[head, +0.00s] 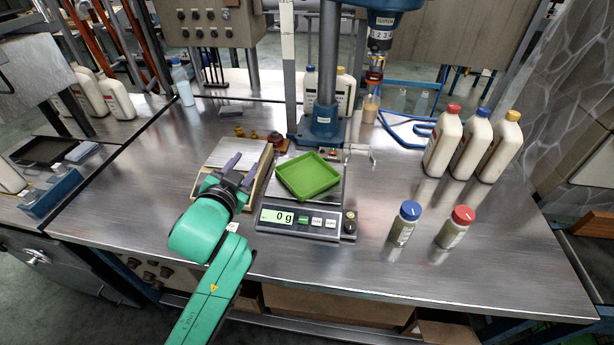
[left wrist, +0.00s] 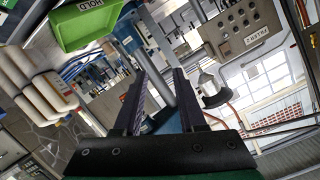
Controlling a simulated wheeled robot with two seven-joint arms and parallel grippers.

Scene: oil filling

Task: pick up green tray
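The green tray (head: 307,177) is a shallow square tray lying slightly turned on the plate of the scale (head: 305,222), whose display reads 0 g. The left wrist view also shows the open, empty fingers (left wrist: 158,75). A green box marked HOLD (left wrist: 88,25) is at its upper left; I cannot tell whether it is the tray. My right gripper is not in view.
A blue-based stand (head: 322,125) rises right behind the tray. Two small capped jars (head: 403,226) (head: 455,228) and three white bottles (head: 443,142) stand to the right. Small brass-coloured parts (head: 262,135) lie behind the gripper. The table's front right is clear.

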